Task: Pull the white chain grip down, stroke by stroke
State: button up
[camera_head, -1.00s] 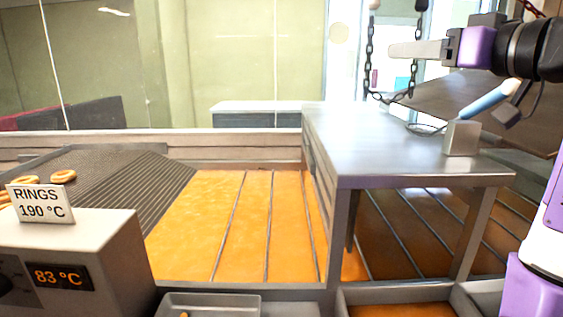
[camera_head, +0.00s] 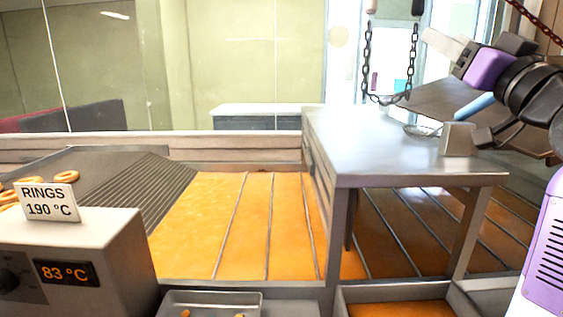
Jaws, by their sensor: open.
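A dark chain (camera_head: 366,62) hangs in a loop at the upper right, in front of the bright window, above the far end of the steel table. Two small grip-like pieces, a left one (camera_head: 371,6) and a right one (camera_head: 418,7), sit on its strands at the top edge, cut off by the frame. My gripper (camera_head: 438,42), with pale fingers and a purple body, is to the right of the chain, tilted up to the left. It is open, seems empty, and appears apart from the chain.
The steel table (camera_head: 345,150) is mostly clear; a grey block (camera_head: 458,139) and a blue-handled tool (camera_head: 474,105) are at its right. Orange liquid (camera_head: 200,225) fills the fryer. A control box (camera_head: 90,250) with a RINGS sign (camera_head: 50,203) stands lower left, by several rings (camera_head: 67,176).

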jog(key=s+f+m+h, duration=0.2)
jog(key=s+f+h, duration=0.3)
jog(key=f, duration=1.1)
jog(key=s+f+m+h, duration=0.2)
jog(key=s+f, duration=0.5)
jog(key=f, duration=0.9)
jog(key=s+a+f+n+g, duration=0.1)
jog(key=s+a+f+g, duration=0.1)
jog(key=s+f, duration=0.5)
jog(key=s+a+f+n+g+y, duration=0.1)
jog(key=s+a+f+g, duration=0.2)
jog(key=s+f, duration=0.5)
jog(key=s+a+f+g+y, duration=0.1)
jog(key=s+f, duration=0.7)
jog(key=s, duration=1.3)
jog(key=shift+a+n+g, duration=0.4)
jog(key=shift+a+g, duration=0.3)
jog(key=shift+d, duration=0.1)
